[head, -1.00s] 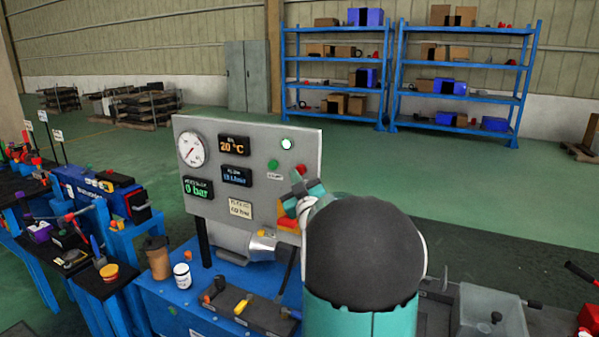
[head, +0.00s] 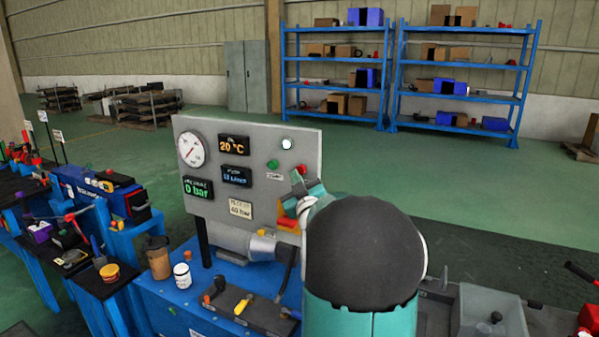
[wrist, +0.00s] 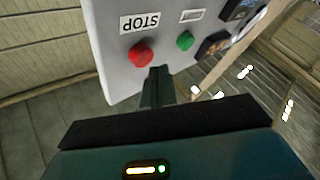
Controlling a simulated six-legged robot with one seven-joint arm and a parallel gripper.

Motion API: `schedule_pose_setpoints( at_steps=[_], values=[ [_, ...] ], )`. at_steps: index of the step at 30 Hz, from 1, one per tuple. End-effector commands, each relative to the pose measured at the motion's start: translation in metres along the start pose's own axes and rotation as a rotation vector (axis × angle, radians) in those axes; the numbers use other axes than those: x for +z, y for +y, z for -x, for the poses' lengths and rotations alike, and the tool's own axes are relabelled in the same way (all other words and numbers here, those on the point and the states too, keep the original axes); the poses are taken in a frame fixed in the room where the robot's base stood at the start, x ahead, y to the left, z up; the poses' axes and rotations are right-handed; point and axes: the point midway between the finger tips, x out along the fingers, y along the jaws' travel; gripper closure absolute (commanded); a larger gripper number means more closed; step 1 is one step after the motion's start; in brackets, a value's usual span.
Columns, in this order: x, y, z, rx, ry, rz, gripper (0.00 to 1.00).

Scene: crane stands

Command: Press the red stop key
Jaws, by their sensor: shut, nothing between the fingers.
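The red stop key (wrist: 140,54) is a round red button on the grey panel, below a STOP label (wrist: 140,22) that reads upside down in the wrist view. A little of the key (head: 302,169) shows in the head view beside my gripper. My gripper (wrist: 158,74) is shut and empty. Its fingertips appear just to the right of and below the red key in the wrist view; I cannot tell whether they touch the panel. In the head view my gripper (head: 297,178) is in front of the panel's right side, partly hidden by my arm.
A green key (wrist: 185,40) sits beside the red one. The panel (head: 225,210) also carries a gauge (head: 192,151), displays and a lit white lamp (head: 287,143). Below it, a blue bench (head: 155,300) holds a brown cup (head: 158,260) and a white jar (head: 182,275).

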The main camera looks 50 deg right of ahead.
Motion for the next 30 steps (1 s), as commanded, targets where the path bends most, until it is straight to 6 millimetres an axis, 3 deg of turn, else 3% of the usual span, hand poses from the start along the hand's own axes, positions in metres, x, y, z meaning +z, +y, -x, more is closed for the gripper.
schedule_pose_setpoints(
  at_steps=[30],
  values=[
    [0.0045, 0.0044, -0.0062, 0.000, 0.000, 0.000, 1.00]
  ],
)
